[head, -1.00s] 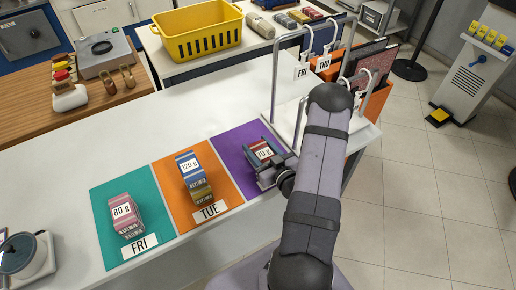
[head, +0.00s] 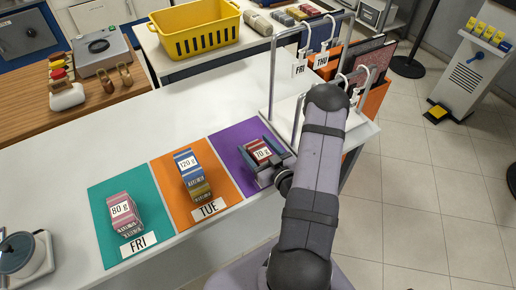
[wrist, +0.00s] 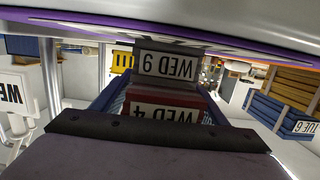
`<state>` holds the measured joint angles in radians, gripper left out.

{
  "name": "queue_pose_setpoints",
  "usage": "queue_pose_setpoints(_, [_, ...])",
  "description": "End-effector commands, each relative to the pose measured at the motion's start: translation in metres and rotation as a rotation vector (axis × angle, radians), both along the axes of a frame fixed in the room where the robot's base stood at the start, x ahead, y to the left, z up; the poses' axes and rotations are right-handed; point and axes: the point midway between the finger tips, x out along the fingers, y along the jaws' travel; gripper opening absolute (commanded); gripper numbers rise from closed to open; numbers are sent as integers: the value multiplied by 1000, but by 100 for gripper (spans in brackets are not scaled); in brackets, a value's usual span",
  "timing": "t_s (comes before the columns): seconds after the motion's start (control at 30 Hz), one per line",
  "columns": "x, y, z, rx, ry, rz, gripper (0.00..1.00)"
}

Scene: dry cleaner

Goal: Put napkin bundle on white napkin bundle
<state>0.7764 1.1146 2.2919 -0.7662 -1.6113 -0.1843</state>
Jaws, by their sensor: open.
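A red striped napkin bundle (head: 262,158) with a "70 g" label is on the purple mat (head: 228,150) in the head view. The grey one lies against the mat. My gripper (head: 268,163) is open, low over the purple mat, with its fingers on either side of the red bundle. I cannot tell whether they touch it. The grey bundle is hidden in the head view.
A blue and ochre stack (head: 193,175) stands on the orange mat, tagged "TUE". A pink bundle (head: 125,216) stands on the teal mat, tagged "FRI". A metal rack (head: 306,75) with hanging tags rises behind my arm. The white counter behind the mats is clear.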

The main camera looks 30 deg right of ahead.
Motion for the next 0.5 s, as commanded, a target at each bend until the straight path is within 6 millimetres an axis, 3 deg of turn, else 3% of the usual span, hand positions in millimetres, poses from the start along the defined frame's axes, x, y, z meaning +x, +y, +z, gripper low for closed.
queue_pose_setpoints(0.17, [-1,0,5,0,0,-1,67])
queue_pose_setpoints(0.5, [-48,-2,8,1,0,-7,67])
